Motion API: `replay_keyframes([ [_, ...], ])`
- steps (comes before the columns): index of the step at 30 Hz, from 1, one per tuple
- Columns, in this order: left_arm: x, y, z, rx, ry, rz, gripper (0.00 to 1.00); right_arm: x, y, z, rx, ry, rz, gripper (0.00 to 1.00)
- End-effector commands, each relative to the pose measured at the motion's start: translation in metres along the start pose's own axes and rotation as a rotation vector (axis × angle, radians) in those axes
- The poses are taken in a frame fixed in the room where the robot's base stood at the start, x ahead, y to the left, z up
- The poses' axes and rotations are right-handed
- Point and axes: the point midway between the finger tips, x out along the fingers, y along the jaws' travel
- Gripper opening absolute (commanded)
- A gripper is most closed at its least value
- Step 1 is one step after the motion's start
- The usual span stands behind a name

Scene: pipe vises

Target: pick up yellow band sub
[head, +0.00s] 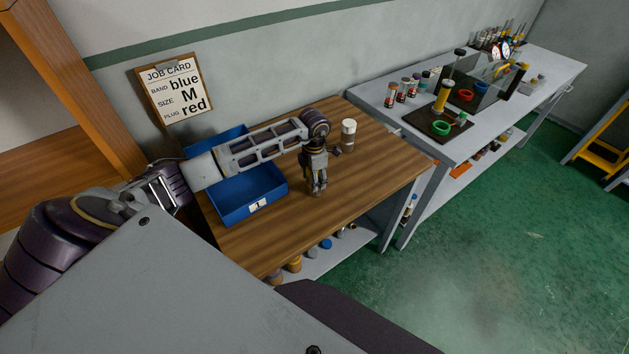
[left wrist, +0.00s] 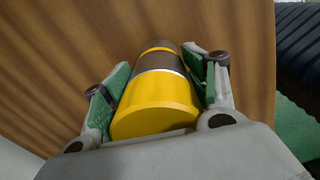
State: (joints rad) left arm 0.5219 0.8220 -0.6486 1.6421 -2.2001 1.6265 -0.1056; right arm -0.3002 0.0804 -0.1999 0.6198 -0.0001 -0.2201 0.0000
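The yellow band sub (left wrist: 155,105) is a cylinder with a bright yellow near end, a dark grey body and a thin yellow ring farther down. In the left wrist view it lies between the green-padded fingers of my left gripper (left wrist: 158,88), which sit close against both sides. In the head view my left gripper (head: 317,190) points down at the wooden table, and the sub is mostly hidden behind it. I cannot tell whether its base touches the wood. My right gripper is not in view.
A blue tray (head: 273,199) stands left of the gripper, partly under my arm. A white-capped grey jar (head: 348,133) stands behind the gripper. A job card (head: 175,90) hangs on the wall. A grey bench (head: 465,147) with vials and tools is at right. The table's right side is clear.

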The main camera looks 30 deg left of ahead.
Motion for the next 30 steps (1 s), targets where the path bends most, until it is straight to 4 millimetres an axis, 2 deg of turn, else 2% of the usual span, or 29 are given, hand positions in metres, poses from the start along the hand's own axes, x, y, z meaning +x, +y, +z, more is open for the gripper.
replay_keyframes([
  [1,0.000,0.000,0.000,0.000,0.000,0.000,0.29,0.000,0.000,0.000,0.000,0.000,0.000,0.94],
  [5,0.000,0.000,0.000,0.000,0.000,0.000,0.12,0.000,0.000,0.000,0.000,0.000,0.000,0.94],
  [6,0.000,0.000,0.000,0.000,0.000,0.000,0.11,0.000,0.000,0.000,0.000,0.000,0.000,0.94],
  [20,-0.005,0.001,0.001,0.000,-0.003,0.002,0.11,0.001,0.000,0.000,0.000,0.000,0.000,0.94],
  [26,-0.021,0.001,0.001,0.000,-0.004,0.003,0.10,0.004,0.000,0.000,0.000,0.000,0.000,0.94],
  [30,-0.038,0.001,0.001,0.000,-0.005,0.003,0.10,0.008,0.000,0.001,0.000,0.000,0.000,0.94],
])
